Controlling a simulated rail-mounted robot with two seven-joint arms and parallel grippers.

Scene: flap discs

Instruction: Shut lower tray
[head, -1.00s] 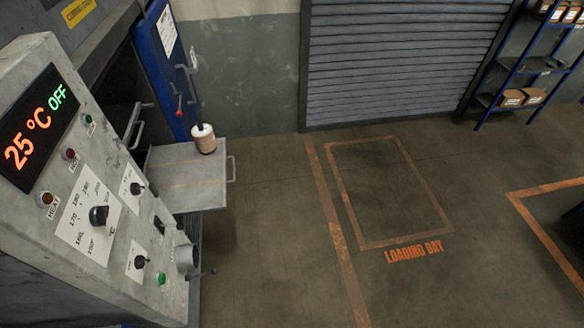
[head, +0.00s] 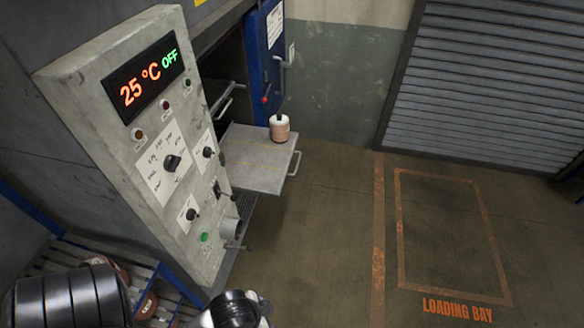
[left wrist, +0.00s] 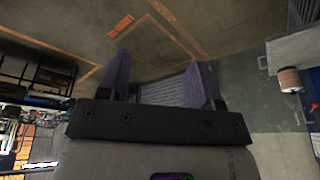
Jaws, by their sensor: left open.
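The lower tray (head: 258,165) is a grey plate pulled out of the oven, with a bar handle (head: 295,163) on its outer edge. A copper-and-white stack of discs on a dark post (head: 280,128) stands upright on it. In the left wrist view, the tray (left wrist: 300,48) and the stack (left wrist: 289,80) show at the right edge. My left gripper (left wrist: 163,80) is open and empty, its two purple fingers apart and clear of the tray. Its fingers do not show in the head view. My right gripper is not in view.
The grey control panel (head: 135,110), reading 25 °C OFF, stands left of the tray. A blue door (head: 262,55) stands open behind the tray. A slatted rack with discs (head: 145,303) is at lower left. The floor right of the tray is clear.

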